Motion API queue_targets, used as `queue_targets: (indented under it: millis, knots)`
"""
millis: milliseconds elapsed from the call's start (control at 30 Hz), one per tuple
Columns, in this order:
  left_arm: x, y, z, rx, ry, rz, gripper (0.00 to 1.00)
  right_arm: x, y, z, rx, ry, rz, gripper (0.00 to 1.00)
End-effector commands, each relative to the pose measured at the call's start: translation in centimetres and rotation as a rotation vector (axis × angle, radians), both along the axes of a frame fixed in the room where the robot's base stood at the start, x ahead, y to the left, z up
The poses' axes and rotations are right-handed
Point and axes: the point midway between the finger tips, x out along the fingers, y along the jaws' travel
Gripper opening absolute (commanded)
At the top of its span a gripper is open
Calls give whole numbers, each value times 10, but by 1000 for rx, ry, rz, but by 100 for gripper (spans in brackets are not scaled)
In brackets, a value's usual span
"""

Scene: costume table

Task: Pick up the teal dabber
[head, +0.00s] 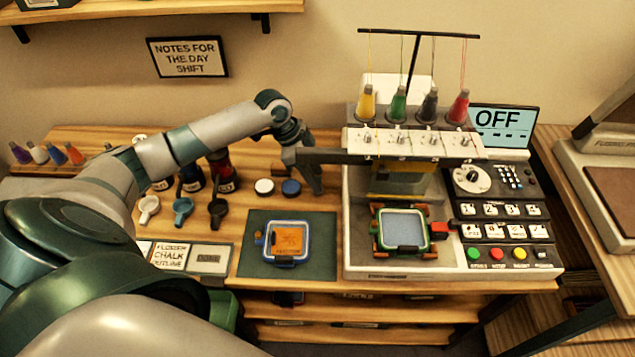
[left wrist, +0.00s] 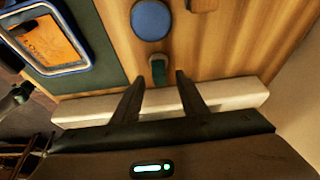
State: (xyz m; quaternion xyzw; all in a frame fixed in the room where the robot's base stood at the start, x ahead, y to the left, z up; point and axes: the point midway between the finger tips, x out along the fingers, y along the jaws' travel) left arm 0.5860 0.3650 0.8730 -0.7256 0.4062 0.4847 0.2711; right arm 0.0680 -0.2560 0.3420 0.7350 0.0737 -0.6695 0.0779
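A small dark teal piece (left wrist: 158,70), likely the dabber, stands on the wooden table in the left wrist view, between a blue round disc (left wrist: 152,20) and the white machine base. My left gripper (left wrist: 160,85) is open, its two dark fingers on either side of the line to the teal piece, not visibly touching it. In the head view my left gripper (head: 312,182) hangs just right of the blue disc (head: 291,187) and hides the teal piece. My right gripper is not in view.
A sewing machine (head: 356,240) with several thread cones stands close on the right of my gripper. A hoop with orange cloth (head: 288,240) lies on a dark mat (head: 325,262) in front. A white disc (head: 264,186) and spoon-shaped tools (head: 183,208) lie to the left.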

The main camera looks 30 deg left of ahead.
Motion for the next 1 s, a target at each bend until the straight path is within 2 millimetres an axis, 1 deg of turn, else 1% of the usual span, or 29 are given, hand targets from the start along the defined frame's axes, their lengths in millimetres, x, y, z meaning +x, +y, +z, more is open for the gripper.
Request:
queue_targets:
  millis: [33,133,233,667,700,767,800,867,1000]
  knots:
    - [1,-3,-4,-1,2,0,39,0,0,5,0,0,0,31]
    - [3,-5,-14,-1,1,1,39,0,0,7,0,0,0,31]
    - [4,-7,-19,0,1,0,39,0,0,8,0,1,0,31]
    - [4,-7,-20,1,0,-1,39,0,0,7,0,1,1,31]
    - [4,-7,-20,1,0,-1,37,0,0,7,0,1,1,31]
    - [4,-7,-20,2,-1,-1,22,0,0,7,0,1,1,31]
    - [4,-7,-20,2,-1,-1,13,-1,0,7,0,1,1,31]
    - [4,-7,-20,2,-1,-1,0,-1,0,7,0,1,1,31]
    - [4,-7,-20,2,-1,-1,0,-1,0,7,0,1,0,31]
